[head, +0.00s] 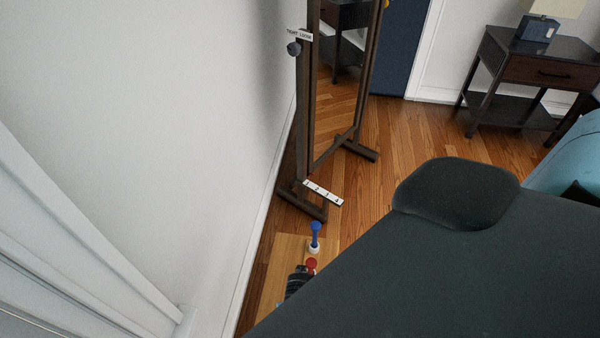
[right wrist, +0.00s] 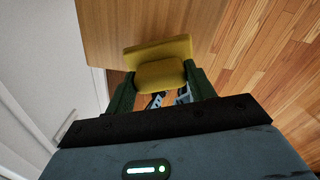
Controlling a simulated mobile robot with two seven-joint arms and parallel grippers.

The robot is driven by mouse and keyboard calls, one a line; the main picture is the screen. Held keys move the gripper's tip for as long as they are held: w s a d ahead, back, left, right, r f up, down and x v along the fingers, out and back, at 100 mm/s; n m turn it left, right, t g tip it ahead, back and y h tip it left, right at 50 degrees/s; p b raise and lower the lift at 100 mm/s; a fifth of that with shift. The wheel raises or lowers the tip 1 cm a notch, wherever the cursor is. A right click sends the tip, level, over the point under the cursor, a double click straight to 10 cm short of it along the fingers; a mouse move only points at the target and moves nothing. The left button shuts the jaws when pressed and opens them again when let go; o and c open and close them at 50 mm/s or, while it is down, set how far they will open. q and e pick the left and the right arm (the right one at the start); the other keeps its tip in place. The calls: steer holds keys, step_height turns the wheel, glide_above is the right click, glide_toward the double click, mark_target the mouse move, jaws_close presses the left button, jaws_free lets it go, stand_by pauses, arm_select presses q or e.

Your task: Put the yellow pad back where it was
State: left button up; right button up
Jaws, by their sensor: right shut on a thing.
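The yellow pad (right wrist: 158,62) shows in the right wrist view, between the two green fingers of my right gripper (right wrist: 160,75). The gripper is shut on the pad. The pad has a wider part at the far side and a nearer block between the fingers. Behind it is a light wooden surface (right wrist: 110,30); I cannot tell whether the pad touches it. In the head view neither the pad nor my right gripper shows. My left gripper is in neither view.
In the head view, a light wooden surface (head: 285,250) holds a blue-handled item (head: 315,236), a red item (head: 311,264) and a black item (head: 298,282). A standing mirror (head: 304,110) with a numbered white strip (head: 322,192) is beyond. A white wall (head: 180,120) closes the left.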

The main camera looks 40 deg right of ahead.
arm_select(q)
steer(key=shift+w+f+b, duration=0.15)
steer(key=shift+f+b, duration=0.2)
arm_select(e)
steer(key=shift+w+d+f, duration=0.1)
steer(key=shift+w+f, duration=0.1)
steer(key=shift+f, duration=0.7)
steer(key=shift+w+d+f, duration=0.1)
steer(key=shift+w+f, duration=0.1)
steer(key=shift+f, duration=0.65)
steer(key=shift+f, duration=0.1)
steer(key=o, duration=0.6)
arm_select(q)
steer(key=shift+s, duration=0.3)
arm_select(e)
steer(key=shift+o, duration=1.4)
step_height(320, 180, up, 11)
steer(key=p, duration=0.2)
steer(key=shift+p, duration=0.3)
steer(key=shift+a+r, duration=0.1)
steer(key=shift+r, duration=0.5)
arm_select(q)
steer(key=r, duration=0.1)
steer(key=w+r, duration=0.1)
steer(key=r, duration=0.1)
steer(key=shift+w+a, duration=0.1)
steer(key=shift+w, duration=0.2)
